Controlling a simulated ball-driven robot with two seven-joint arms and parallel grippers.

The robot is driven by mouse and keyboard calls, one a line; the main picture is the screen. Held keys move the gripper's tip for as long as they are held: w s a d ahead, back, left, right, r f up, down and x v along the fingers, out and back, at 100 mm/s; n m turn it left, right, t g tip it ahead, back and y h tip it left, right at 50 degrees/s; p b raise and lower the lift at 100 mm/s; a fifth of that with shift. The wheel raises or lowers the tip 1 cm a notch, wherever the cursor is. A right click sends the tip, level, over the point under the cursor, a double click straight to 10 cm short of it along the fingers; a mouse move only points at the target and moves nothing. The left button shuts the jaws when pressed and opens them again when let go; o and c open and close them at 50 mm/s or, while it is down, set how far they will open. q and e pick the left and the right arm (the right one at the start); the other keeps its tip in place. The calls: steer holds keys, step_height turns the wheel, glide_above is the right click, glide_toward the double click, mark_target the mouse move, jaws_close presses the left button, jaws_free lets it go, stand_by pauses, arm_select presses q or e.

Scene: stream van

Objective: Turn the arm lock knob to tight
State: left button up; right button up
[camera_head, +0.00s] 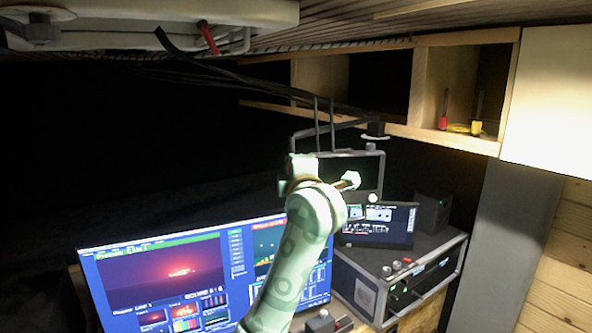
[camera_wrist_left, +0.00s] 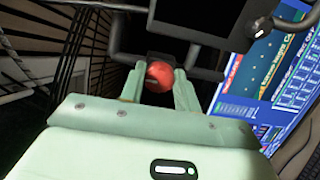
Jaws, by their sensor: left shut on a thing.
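The arm lock knob (camera_wrist_left: 158,75) is a round red knob on a dark bracket, seen in the left wrist view at the upper middle. My left gripper (camera_wrist_left: 159,86) is shut on it, with one pale green finger on each side. I cannot read the knob's turn angle or any tight marking. In the head view, my pale green left arm rises from the bottom middle to a small dark monitor (camera_head: 366,172). The arm's wrist hides the knob and fingertips there. My right gripper is not in view.
A large lit screen (camera_head: 160,283) stands at the lower left, partly behind my arm. A tablet (camera_head: 380,226) and a rack unit (camera_head: 402,278) with knobs stand to the right.

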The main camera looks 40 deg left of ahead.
arm_select(q)
steer(key=o, duration=1)
steer(key=shift+d, duration=0.15)
steer(key=b+v, duration=0.1)
steer(key=v, duration=1.5)
steer(key=shift+s, duration=0.1)
steer(key=shift+f, duration=0.1)
